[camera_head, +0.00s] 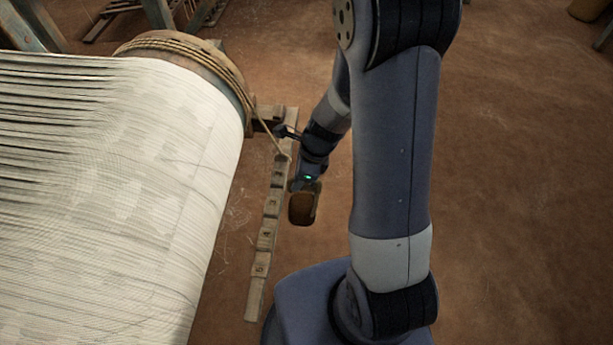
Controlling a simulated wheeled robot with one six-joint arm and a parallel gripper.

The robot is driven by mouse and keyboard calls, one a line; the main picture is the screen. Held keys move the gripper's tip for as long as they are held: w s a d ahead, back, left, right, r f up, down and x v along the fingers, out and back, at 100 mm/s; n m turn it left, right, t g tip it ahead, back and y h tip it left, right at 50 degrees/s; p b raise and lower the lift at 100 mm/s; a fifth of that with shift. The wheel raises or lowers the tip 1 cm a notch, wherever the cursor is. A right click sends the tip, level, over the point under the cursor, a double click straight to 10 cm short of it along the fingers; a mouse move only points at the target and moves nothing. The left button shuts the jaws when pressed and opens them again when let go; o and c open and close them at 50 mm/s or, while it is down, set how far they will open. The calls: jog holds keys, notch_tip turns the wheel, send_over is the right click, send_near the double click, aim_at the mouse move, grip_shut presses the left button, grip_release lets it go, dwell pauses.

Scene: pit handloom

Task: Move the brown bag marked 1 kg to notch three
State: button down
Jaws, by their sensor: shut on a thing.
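A brown bag (301,209) hangs at the end of my gripper (305,187), which is shut on it. The bag's 1 kg mark cannot be read from here. A wooden notched bar (256,288) runs from beside the roller toward the bottom of the picture. My gripper and the bag are just right of the bar's middle part. The bag looks clear of the bar, but its height above the floor cannot be told. The fingertips are partly hidden.
A large roller wound with white warp (150,180) fills the left side. A rope (195,47) is wound at its end, and a strand runs down to the bar's upper end. The brown earth floor (530,200) on the right is mostly clear.

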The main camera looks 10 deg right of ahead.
jog(key=a, duration=0.1)
jog(key=w+a, duration=0.1)
jog(key=a, duration=0.3)
jog(key=shift+w, duration=0.3)
jog(key=shift+d+f+b, duration=0.1)
jog(key=shift+f+b, duration=0.25)
jog(key=shift+f, duration=0.45)
jog(key=shift+f, duration=0.25)
dwell(0.3)
jog(key=c, duration=1.2)
grip_release()
jog(key=p+v, duration=0.2)
jog(key=v, duration=0.8)
jog(key=shift+d+r+p, duration=0.2)
jog(key=shift+r+p, duration=0.1)
jog(key=shift+r, duration=0.05)
